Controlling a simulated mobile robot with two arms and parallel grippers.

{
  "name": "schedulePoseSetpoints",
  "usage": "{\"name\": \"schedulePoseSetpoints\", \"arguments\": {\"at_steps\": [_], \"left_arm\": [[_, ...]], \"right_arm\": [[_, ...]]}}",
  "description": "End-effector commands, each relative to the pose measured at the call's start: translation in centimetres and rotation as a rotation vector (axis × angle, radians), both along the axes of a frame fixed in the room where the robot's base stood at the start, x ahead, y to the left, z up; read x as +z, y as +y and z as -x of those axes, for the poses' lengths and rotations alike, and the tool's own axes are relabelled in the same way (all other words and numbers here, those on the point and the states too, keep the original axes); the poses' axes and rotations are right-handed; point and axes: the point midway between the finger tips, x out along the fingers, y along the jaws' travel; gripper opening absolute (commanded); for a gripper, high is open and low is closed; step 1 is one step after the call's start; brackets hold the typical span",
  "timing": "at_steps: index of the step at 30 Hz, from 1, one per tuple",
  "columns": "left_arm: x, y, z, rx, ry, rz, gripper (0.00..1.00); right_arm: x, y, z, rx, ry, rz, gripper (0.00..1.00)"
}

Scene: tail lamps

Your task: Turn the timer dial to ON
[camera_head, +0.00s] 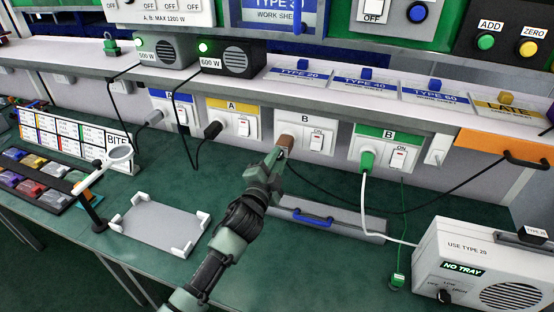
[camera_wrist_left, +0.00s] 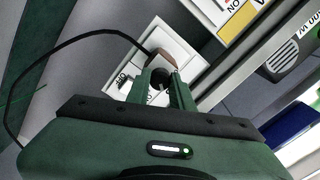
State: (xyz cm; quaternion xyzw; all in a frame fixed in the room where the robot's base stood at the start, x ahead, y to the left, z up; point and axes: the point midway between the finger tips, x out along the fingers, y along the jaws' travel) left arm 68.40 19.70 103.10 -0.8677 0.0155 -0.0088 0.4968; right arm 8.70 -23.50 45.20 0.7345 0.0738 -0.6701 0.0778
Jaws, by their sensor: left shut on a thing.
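My left gripper (camera_head: 272,162) reaches up to the white B socket panel (camera_head: 304,124) below the shelf. A black dial (camera_head: 444,297) is on the front of the white box marked "USE TYPE 20" and "NO TRAY" (camera_head: 475,247), at lower right, far from my gripper. Its small labels are too blurred to read, so I cannot tell its setting. My right gripper is not in view.
A green plug (camera_head: 367,160) with a white cord sits in the green-marked B panel. A grey drawer-like tray with blue handle (camera_head: 312,217) lies near my arm. A white frame stand (camera_head: 160,225) is at left. Black cables cross the bench.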

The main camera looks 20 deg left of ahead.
Motion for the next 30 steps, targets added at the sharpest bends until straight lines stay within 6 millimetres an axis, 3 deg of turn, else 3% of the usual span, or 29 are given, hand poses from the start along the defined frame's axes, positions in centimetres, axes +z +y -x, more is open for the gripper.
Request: {"name": "schedulePoseSetpoints", "arguments": {"at_steps": [8, 9, 11, 22, 30], "left_arm": [[0.0, 0.0, 0.0, 0.0, 0.0, -0.001, 0.0], [0.0, 0.0, 0.0, 0.0, 0.0, -0.001, 0.31], [0.0, 0.0, 0.0, 0.0, 0.0, -0.001, 0.45], [0.0, 0.0, 0.3, 0.0, 0.0, 0.0, 0.45], [-0.3, 0.2, 4.5, -0.001, 0.0, 0.0, 0.45]], "right_arm": [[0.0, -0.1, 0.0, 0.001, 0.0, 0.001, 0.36], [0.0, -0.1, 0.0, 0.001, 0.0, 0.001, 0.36], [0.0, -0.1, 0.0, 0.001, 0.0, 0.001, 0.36], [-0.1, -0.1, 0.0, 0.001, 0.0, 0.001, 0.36], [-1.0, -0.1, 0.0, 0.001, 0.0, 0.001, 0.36]]}}
